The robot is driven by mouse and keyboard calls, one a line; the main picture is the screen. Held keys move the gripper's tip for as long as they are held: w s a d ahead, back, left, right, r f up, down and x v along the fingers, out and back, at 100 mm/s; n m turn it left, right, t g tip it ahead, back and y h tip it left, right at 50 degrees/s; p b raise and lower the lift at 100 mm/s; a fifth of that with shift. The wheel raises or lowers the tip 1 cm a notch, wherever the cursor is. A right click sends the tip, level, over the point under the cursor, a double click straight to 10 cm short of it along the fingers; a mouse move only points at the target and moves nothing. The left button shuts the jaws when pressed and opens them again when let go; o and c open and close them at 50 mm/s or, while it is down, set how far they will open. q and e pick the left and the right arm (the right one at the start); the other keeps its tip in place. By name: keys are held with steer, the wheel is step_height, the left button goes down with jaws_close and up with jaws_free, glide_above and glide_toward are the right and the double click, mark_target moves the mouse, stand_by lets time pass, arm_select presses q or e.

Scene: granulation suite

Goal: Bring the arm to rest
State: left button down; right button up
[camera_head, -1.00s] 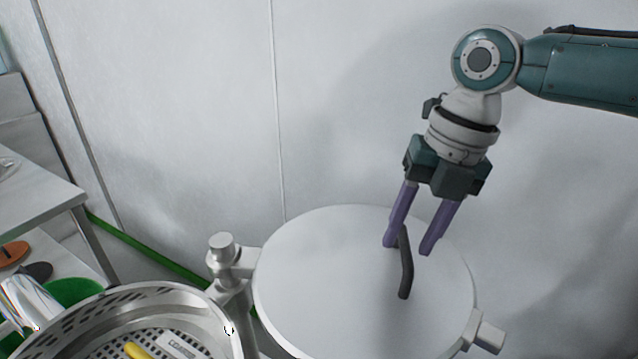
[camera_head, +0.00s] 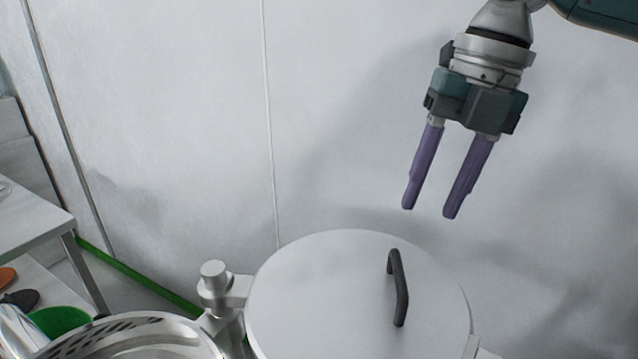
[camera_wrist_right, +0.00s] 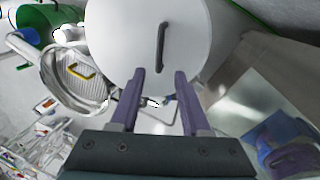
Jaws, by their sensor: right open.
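My right gripper (camera_head: 430,212) is open and empty in the head view, with its two purple fingers pointing down. It hangs above and apart from a round white lid (camera_head: 310,290) with a black bar handle (camera_head: 398,288). In the right wrist view the open fingers (camera_wrist_right: 160,72) show below the same handle (camera_wrist_right: 161,48), with nothing between them. My left gripper is in neither view.
A metal perforated basket (camera_head: 150,335) stands left of the lid, beside a metal hinge post (camera_head: 214,282). A steel table (camera_head: 30,215) is at the far left. A plain white wall (camera_head: 340,110) is behind. The wrist view shows a yellow handle (camera_wrist_right: 82,72) over the basket.

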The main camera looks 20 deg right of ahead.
stand_by(0.3)
